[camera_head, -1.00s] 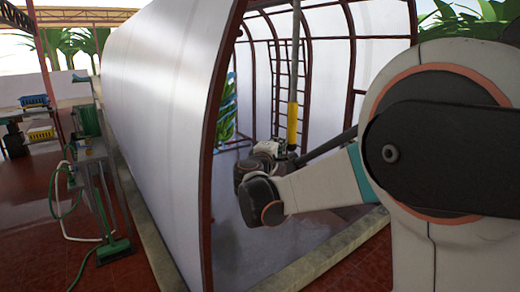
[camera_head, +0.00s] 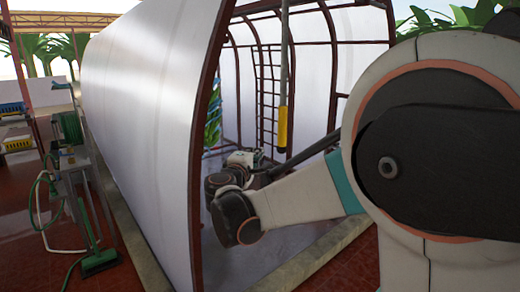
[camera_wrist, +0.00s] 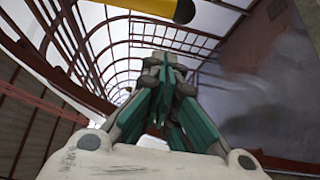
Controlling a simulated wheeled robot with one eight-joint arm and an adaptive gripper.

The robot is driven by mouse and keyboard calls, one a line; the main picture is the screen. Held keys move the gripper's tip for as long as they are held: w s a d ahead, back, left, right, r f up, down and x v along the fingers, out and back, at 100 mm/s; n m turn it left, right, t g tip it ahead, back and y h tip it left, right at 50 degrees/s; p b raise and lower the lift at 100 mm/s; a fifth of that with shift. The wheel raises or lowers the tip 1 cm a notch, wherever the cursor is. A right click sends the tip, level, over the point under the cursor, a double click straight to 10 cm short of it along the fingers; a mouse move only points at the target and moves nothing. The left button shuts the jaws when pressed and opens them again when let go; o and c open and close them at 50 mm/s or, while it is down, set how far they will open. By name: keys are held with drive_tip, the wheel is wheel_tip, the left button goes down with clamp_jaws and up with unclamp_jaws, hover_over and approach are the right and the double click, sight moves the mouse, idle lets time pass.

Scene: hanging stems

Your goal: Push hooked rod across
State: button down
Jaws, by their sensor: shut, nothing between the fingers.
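The hooked rod (camera_head: 284,60) hangs upright inside the arched white tunnel, a grey pole with a yellow lower end (camera_head: 283,125). Its top is out of view, so I see no hook. My gripper (camera_head: 245,157) is in the tunnel opening, below and left of the yellow end in the head view, partly hidden by my wrist. In the wrist view the yellow end with its dark tip (camera_wrist: 184,11) crosses the top edge, beyond the fingers. My gripper (camera_wrist: 160,65) is shut there, its green-sided fingers together and empty. A gap shows between them and the rod.
The tunnel's near frame edge (camera_head: 203,150) rises left of my arm. Dark red hoops and a lattice (camera_head: 268,95) stand further in. A low kerb (camera_head: 130,235) runs along the tunnel. A bench with a green hose (camera_head: 70,165) stands outside left.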

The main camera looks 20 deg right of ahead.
drive_tip(key=v, duration=0.5)
drive_tip(key=shift+s+a, duration=0.25)
drive_tip(key=shift+s, duration=0.05)
drive_tip(key=shift+d+f, duration=0.1)
drive_tip(key=s+d+f+m+g+y+b, duration=0.2)
drive_tip(key=s+f+m+g, duration=0.1)
drive_tip(key=s+f, duration=0.4)
drive_tip(key=s+d+f+m+g+y+b, duration=0.2)
drive_tip(key=s+f+m, duration=0.15)
drive_tip(key=s, duration=0.55)
drive_tip(key=s+a+f+m+g+y+b, duration=0.1)
drive_tip(key=s+a+f+m+y+b, duration=0.1)
drive_tip(key=s+f, duration=0.4)
drive_tip(key=s+a+f+m+g+y+b, duration=0.1)
drive_tip(key=s+a+f+m+y, duration=0.1)
drive_tip(key=s+a+f+y, duration=0.3)
drive_tip(key=s+a+f, duration=0.1)
drive_tip(key=s, duration=0.3)
drive_tip(key=shift+a+b, duration=0.2)
drive_tip(key=shift+b, duration=0.2)
